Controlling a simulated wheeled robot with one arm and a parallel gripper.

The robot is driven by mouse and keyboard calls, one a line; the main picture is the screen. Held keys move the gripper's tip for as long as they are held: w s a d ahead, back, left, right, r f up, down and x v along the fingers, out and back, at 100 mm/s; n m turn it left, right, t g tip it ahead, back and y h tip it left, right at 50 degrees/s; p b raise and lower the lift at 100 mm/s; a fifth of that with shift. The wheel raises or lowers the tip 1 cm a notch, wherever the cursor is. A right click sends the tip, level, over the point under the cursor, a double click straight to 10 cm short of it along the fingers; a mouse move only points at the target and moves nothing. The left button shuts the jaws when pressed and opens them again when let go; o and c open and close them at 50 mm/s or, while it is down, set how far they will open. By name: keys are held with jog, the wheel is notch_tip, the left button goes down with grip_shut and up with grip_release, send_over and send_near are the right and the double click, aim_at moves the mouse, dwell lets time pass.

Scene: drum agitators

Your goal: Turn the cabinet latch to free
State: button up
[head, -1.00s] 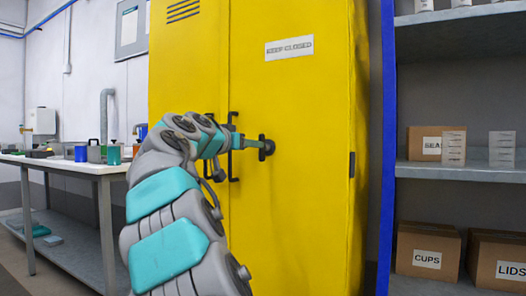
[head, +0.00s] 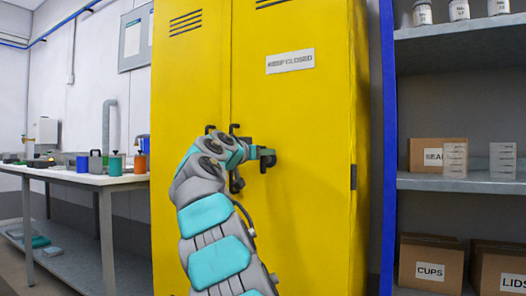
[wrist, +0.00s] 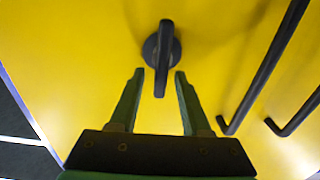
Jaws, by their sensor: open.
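The yellow cabinet (head: 295,110) stands ahead with its two doors shut. The dark latch (wrist: 162,50) is a round base with a bar handle, on the door face in the wrist view. Its bar points roughly up and down in that picture. In the head view the latch (head: 268,160) shows just right of my gripper, partly hidden by it. My gripper (wrist: 157,77) is open in the wrist view. Its fingertips are near the lower end of the bar, one on each side, with visible gaps. I cannot tell how deep they reach around the bar.
Two dark door handles (wrist: 265,70) are right of the latch in the wrist view. A workbench (head: 75,178) with jars and boxes stands at left. A shelf (head: 460,184) with boxes and jars stands at right, beside a blue post (head: 387,150).

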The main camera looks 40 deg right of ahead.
jog(key=shift+w+d, duration=0.1)
jog(key=shift+d, duration=0.15)
grip_shut()
dwell(0.5)
